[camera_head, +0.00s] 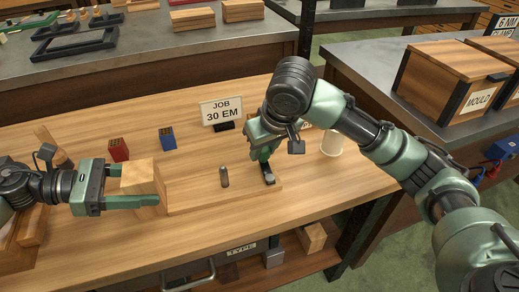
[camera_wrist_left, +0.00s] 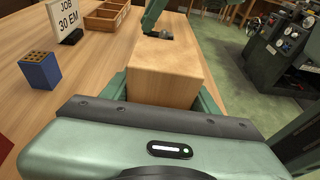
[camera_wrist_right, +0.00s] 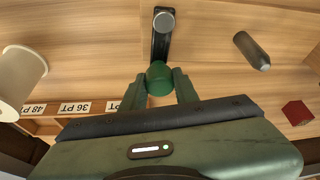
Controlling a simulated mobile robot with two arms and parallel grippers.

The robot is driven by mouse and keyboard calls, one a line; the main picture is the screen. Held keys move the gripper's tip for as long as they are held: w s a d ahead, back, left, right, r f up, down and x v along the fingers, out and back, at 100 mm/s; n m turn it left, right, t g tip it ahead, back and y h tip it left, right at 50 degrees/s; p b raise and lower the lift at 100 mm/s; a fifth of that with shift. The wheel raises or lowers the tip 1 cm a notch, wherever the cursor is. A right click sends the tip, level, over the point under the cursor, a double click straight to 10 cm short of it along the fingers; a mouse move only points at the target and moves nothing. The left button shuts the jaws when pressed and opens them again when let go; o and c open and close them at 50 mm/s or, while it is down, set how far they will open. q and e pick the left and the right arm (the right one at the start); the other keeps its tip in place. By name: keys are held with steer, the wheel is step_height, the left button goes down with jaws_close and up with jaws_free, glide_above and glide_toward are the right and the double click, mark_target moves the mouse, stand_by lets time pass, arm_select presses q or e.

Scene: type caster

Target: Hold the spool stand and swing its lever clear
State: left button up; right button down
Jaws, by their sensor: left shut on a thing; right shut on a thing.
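The spool stand has a pale wooden base (camera_head: 200,198), a tall wooden block (camera_head: 145,172) at its left end and a dark upright peg (camera_head: 224,177) near the middle. A dark lever (camera_head: 268,174) with a green knob (camera_wrist_right: 159,80) lies at the base's right end. My left gripper (camera_head: 135,184) is shut on the block, its fingers on either side; the block also fills the middle of the left wrist view (camera_wrist_left: 165,72). My right gripper (camera_wrist_right: 160,86) is shut on the knob, beside the lever's grey round cap (camera_wrist_right: 164,21). In the head view my right arm partly hides the knob.
A red holed block (camera_head: 118,150), a blue one (camera_head: 168,142) and a "JOB 30 EM" sign (camera_head: 222,112) stand behind the stand. A white cup-like spool (camera_head: 332,143) and a labelled wooden case (camera_wrist_right: 75,109) stand near my right gripper.

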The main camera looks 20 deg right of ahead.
mark_target(273, 175)
steer(key=shift+d+m, duration=0.2)
steer(key=shift+m, duration=0.1)
steer(key=c, duration=1.1)
jaws_free()
steer(key=shift+o, duration=0.2)
steer(key=v, duration=1.2)
